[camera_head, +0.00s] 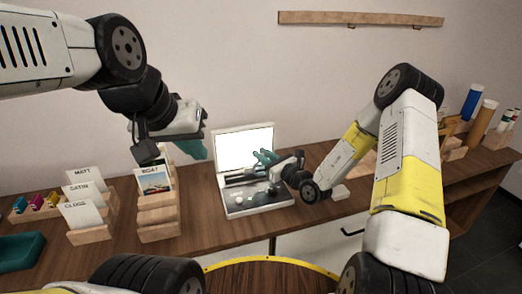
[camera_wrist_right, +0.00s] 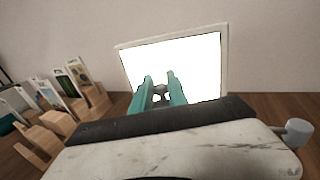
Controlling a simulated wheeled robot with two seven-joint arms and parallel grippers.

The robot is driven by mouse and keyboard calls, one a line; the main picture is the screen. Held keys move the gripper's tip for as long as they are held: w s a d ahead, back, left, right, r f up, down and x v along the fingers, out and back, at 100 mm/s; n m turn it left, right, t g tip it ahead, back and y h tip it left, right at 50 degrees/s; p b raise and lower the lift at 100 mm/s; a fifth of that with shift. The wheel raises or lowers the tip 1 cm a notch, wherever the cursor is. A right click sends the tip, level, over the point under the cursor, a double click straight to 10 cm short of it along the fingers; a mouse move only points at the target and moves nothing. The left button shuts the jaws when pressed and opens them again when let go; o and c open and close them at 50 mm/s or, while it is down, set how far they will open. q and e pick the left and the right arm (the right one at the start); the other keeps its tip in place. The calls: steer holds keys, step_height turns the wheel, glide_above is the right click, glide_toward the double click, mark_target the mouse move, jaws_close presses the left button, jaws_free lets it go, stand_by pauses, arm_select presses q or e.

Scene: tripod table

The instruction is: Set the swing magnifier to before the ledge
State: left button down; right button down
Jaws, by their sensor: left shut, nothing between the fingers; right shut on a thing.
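A white light box (camera_head: 283,196) with a bright upright panel stands on the wooden counter; the panel also fills the middle of the right wrist view (camera_wrist_right: 200,65). The swing magnifier (camera_head: 240,178) appears as a dark arm low across the box, its lens not clearly visible. My right gripper (camera_head: 265,157) is in front of the panel. In the wrist view, its teal fingers (camera_wrist_right: 160,88) are shut on a small dark part, seemingly the magnifier's. My left gripper (camera_head: 195,148) is shut and empty, left of the box above the card holders. I cannot pick out a ledge on the box.
Wooden card holders (camera_head: 158,213) and labelled cards (camera_head: 82,213) stand left of the box, with a teal tray (camera_head: 20,250) at far left. Tubes (camera_head: 482,118) stand at far right. A wooden rail (camera_head: 360,19) is on the wall.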

steer(key=shift+w, duration=0.1)
stand_by(0.3)
steer(key=c, duration=1.4)
jaws_free()
steer(key=shift+a, duration=0.1)
steer(key=shift+o, duration=0.2)
steer(key=v, duration=0.7)
steer(key=shift+s+d, duration=0.25)
steer(key=shift+s, duration=0.05)
